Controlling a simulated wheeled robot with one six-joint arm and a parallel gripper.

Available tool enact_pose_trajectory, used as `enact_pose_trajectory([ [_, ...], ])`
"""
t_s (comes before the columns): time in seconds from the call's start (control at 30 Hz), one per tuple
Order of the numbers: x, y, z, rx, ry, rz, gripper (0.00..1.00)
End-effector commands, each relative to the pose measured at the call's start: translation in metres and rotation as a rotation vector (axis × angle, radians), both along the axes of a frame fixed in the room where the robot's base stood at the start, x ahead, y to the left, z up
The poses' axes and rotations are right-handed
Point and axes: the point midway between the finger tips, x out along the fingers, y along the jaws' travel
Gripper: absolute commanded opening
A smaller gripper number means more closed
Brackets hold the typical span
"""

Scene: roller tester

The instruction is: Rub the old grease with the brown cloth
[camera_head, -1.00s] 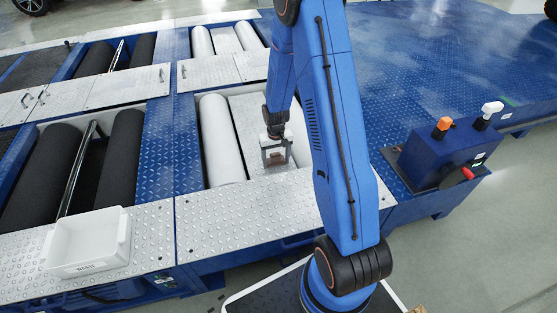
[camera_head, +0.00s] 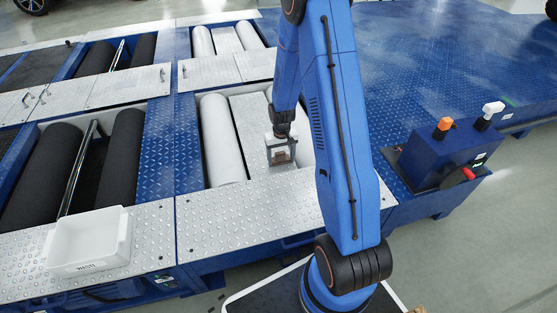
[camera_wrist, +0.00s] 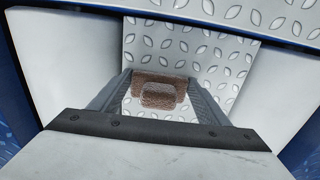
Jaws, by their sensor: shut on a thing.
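The brown cloth (camera_wrist: 160,92) shows between my two fingers in the wrist view, a small folded brown piece. In the head view the cloth (camera_head: 281,157) is a small brown patch at the fingertips. My gripper (camera_head: 281,153) is shut on the cloth and points down over the tread plate between the two white rollers. The wrist view also shows my gripper (camera_wrist: 160,100) above the tread plate (camera_wrist: 190,50). I cannot tell whether the cloth touches the plate. I cannot make out the old grease in either view; the cloth and gripper may cover it.
A white roller (camera_head: 221,140) lies left of the gripper; another is partly behind my arm. A white bin (camera_head: 90,242) marked "WASH" stands at the front left. A blue control box (camera_head: 445,155) with orange, white and red knobs stands to the right. The blue deck behind is clear.

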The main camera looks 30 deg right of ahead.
Motion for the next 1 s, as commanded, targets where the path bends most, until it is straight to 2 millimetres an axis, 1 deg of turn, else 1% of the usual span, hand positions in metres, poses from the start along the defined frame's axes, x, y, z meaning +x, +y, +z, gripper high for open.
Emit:
enact_pose_trajectory([
  [0.1,-0.002,-0.004,-0.001,0.0,0.002,0.001,0.49],
  [0.23,-0.002,-0.002,-0.001,0.001,0.003,0.002,0.49],
  [0.5,0.001,0.011,0.0,0.001,0.003,0.003,0.49],
  [0.73,0.002,0.015,0.0,0.0,0.002,0.002,0.49],
  [1.0,0.005,0.027,-0.002,0.0,0.002,0.002,0.49],
])
